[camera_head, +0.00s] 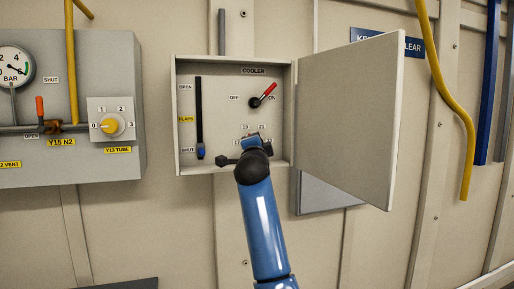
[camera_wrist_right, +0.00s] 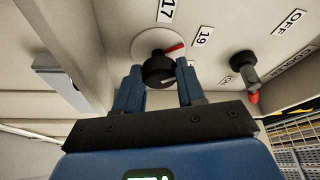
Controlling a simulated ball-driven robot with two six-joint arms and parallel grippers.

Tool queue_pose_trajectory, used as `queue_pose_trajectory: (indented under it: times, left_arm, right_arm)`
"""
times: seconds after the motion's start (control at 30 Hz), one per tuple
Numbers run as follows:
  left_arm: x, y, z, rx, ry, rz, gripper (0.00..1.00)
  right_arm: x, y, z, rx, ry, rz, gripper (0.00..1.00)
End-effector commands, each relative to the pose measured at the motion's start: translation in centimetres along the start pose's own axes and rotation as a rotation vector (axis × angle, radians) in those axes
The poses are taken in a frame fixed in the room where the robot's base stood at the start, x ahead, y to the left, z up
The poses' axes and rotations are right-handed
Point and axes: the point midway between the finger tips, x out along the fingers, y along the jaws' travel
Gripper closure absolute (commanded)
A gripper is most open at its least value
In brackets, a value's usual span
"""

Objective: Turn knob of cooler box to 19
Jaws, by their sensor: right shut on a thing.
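The cooler box (camera_head: 185,60) is open on the wall in the head view. My blue right arm comes up from below to the box's lower right, and my right gripper (camera_head: 253,141) hides most of the knob there. Labels 19 and 21 show above it. In the right wrist view the round black knob (camera_wrist_right: 158,70) sits between the two fingers of my right gripper (camera_wrist_right: 157,82), which is shut on it. The knob's red pointer (camera_wrist_right: 175,49) lies toward the 19 label (camera_wrist_right: 203,36), away from the 17 label (camera_wrist_right: 168,10). Exact alignment is hard to tell.
The box door (camera_head: 350,115) stands open to the right. A grey gas panel (camera_head: 70,160) with a gauge is at left.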

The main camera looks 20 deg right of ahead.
Motion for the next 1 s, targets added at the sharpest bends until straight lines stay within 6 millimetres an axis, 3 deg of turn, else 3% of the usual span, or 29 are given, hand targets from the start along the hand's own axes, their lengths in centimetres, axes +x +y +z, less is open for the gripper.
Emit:
queue_pose_trajectory:
  times: [0.7, 0.73, 0.87, 1.0]
  left_arm:
    - [0.0, 0.0, 0.02, 0.0, 0.0, 0.0, 0.57]
    - [0.0, 0.0, 0.02, 0.0, 0.0, 0.0, 0.57]
    - [0.0, 0.0, 0.01, 0.0, 0.0, 0.0, 0.57]
    - [0.0, 0.0, 0.01, 0.0, 0.0, 0.0, 0.57]
  right_arm:
    - [0.02, 0.12, 0.11, 0.071, -0.002, 0.033, 0.91]
    - [0.02, 0.12, 0.11, 0.071, -0.002, 0.033, 0.56]
    - [0.01, 0.08, 0.09, 0.071, -0.002, 0.032, 0.36]
    - [0.01, 0.03, 0.06, 0.071, -0.001, 0.031, 0.35]
